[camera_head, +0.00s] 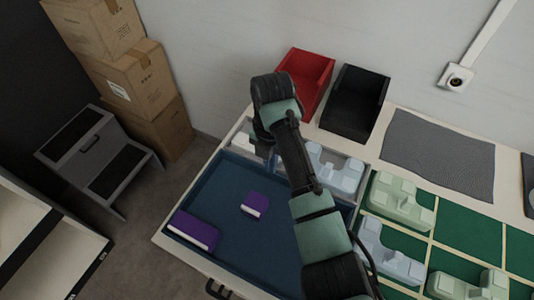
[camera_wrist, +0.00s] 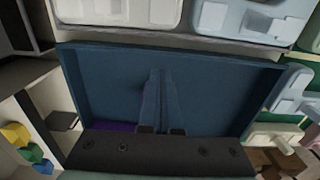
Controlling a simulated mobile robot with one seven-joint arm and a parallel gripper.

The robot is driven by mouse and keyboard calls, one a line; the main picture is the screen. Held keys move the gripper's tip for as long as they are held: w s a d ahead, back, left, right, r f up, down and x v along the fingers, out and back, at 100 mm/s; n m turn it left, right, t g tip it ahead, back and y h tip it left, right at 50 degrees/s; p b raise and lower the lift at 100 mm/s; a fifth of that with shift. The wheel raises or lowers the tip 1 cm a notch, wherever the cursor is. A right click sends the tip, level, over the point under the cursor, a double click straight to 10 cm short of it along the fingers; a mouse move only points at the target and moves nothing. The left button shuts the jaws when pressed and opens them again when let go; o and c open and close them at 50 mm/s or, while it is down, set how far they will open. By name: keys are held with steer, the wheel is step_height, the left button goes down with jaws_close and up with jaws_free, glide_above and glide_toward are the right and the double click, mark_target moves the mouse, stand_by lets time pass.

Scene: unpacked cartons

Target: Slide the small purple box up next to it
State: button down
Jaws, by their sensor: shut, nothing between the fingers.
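The small purple box (camera_head: 255,204) has a white side and lies in the blue tray (camera_head: 239,263), near its middle. A larger purple box (camera_head: 194,230), also white along one side, lies in the tray's front left corner, apart from the small one.
White and pale blue moulded pieces (camera_head: 338,170) fill the compartment behind the tray. Green compartments (camera_head: 468,231) with pale green pieces lie to the right. A red bin (camera_head: 304,76) and a black bin (camera_head: 355,102) stand at the wall. The tray floor around the small box is clear.

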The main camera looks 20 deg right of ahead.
mark_target(255, 206)
step_height(255, 206, down, 6)
steer(key=shift+s+r, duration=0.1)
steer(key=a, duration=0.1)
steer(key=s+p, duration=0.1)
steer(key=a, duration=0.1)
steer(key=shift+s+a+r, duration=0.25)
steer(key=shift+s+a, duration=0.1)
steer(key=shift+s, duration=0.05)
steer(key=shift+s+a, duration=0.25)
steer(key=shift+p, duration=0.3)
steer(key=s+a+p, duration=0.2)
steer(key=a+p, duration=0.1)
steer(key=s+a+p, duration=0.2)
steer(key=a+p, duration=0.1)
steer(key=s+a+p, duration=0.2)
steer(key=a+p, duration=0.1)
steer(key=p, duration=0.1)
steer(key=shift+s+r, duration=0.2)
steer(key=shift+s, duration=0.2)
steer(key=shift+s+a+f+p, duration=0.25)
steer(key=shift+s+a+p, duration=0.05)
steer(key=shift+s+a, duration=0.1)
steer(key=shift+w, duration=0.1)
